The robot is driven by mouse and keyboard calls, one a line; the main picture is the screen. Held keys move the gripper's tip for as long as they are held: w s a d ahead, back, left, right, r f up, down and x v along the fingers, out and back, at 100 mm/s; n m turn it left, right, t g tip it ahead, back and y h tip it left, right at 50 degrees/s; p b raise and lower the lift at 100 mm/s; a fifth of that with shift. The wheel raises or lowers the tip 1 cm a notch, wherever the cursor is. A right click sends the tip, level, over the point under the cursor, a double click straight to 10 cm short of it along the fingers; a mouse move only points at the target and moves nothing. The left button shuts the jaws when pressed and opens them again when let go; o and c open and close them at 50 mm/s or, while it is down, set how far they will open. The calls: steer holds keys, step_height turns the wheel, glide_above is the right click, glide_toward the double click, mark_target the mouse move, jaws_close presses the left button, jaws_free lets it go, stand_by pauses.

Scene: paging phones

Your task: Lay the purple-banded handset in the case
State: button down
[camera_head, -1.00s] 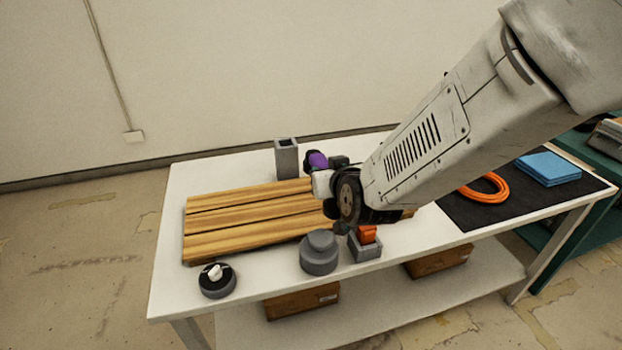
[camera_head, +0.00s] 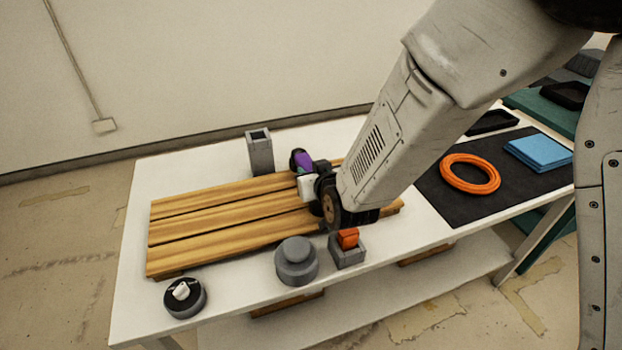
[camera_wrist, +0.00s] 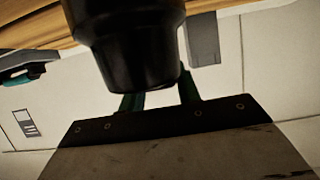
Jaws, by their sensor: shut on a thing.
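The purple-banded handset (camera_head: 305,160) is black with a purple band and is held above the back edge of the wooden slats. My gripper (camera_head: 306,174) is shut on it, with its fingers mostly hidden behind my wrist. In the wrist view the handset's dark round body (camera_wrist: 125,45) fills the upper middle, in front of my gripper's fingers (camera_wrist: 160,92). Another black tray (camera_head: 568,95) stands on the green table behind.
A grey upright holder (camera_head: 260,153) stands left of the handset. Wooden slats (camera_head: 215,225) cover the table's middle. A grey stepped cylinder (camera_head: 296,262), an orange piece (camera_head: 348,238) in a grey block, and a round black-topped base (camera_head: 185,298) line the front. An orange ring (camera_head: 470,174) and blue cloth (camera_head: 538,153) lie right.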

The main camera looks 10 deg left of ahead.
steer(key=shift+f, duration=1.05)
steer(key=shift+f, duration=0.2)
steer(key=c, duration=1)
jaws_free()
steer(key=shift+r, duration=0.15)
